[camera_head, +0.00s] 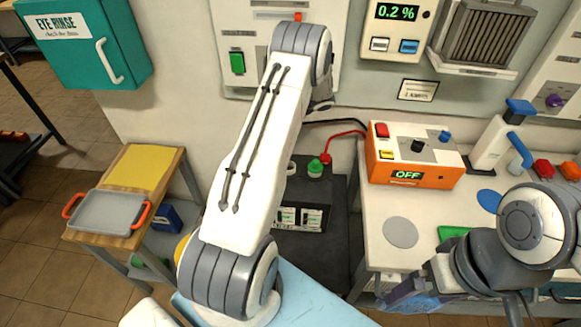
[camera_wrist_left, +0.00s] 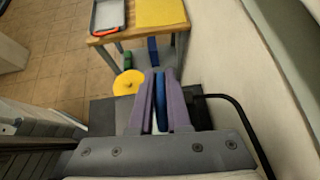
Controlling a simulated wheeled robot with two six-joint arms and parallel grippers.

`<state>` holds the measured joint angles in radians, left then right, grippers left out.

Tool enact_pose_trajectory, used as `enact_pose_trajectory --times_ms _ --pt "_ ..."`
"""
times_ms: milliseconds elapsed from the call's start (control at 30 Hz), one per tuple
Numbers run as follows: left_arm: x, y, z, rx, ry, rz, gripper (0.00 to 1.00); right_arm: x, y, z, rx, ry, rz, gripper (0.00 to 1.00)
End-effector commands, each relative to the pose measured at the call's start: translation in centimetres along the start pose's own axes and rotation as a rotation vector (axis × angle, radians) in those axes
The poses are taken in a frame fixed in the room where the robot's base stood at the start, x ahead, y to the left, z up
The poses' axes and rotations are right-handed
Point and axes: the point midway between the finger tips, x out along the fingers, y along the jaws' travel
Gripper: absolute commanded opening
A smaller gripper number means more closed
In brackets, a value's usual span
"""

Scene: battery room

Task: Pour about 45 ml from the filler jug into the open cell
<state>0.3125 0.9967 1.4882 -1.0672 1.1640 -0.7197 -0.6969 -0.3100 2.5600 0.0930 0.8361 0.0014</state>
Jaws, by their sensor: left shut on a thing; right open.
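In the left wrist view my left gripper (camera_wrist_left: 160,92) is shut on a narrow blue part (camera_wrist_left: 161,112) that looks like a handle. The body it belongs to is not clear, so I cannot confirm it is the filler jug. In the head view my left arm hides this gripper. A dark battery case (camera_head: 338,190) stands on the floor behind that arm, with a green cap and a red terminal on top. The open cell is not visible.
A wooden stand (camera_head: 128,240) at left carries a grey tray (camera_head: 108,211) and a yellow sheet (camera_head: 140,167). A yellow disc (camera_wrist_left: 128,82) lies near the left gripper. An orange unit reading OFF (camera_head: 413,155) stands on the white bench (camera_head: 375,255). A teal eye-rinse cabinet (camera_head: 90,50) hangs at left.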

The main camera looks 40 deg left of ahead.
Motion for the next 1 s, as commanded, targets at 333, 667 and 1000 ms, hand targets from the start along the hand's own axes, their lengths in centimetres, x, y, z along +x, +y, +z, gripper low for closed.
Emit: enact_pose_trajectory --times_ms 333,667,1000 --pt "0.1 0.1 0.0 -0.002 -0.034 0.003 0.0 0.6 0.0 0.0 0.0 0.0 0.0 0.95" --pt "0.2 0.2 0.0 -0.005 -0.071 0.006 0.0 1.1 0.1 0.1 0.0 0.0 0.0 0.95" --pt "0.3 0.3 0.0 -0.006 -0.112 0.01 0.0 1.7 0.1 0.1 -0.001 0.0 0.0 0.95"
